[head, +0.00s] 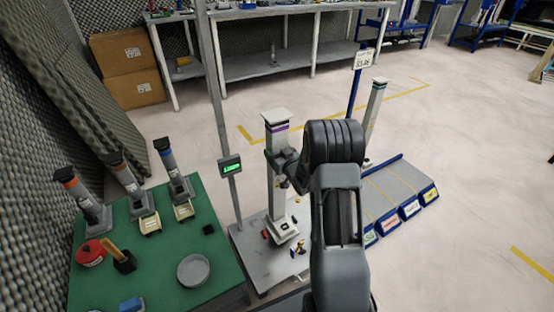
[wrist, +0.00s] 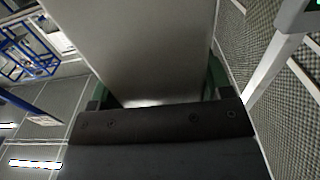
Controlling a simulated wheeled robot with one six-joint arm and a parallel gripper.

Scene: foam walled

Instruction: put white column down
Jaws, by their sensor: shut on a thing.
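A white column (head: 278,200) with a purple band near its top and a square cap stands upright in the head view, above or on the grey scale platform (head: 255,262). I cannot tell whether its foot touches the platform. My gripper (head: 281,163) is shut on the column's upper part, below the purple band. In the wrist view the pale column (wrist: 155,45) fills the middle, with green finger pads on both sides. My arm hides part of the platform's right side.
A second white column (head: 375,108) with a green band stands behind my arm, by a grey rack (head: 395,190) with labelled lanes. A post with a green display (head: 230,164) rises left of the platform. A green table (head: 150,262) with tools is at left. Small items lie around the column's foot.

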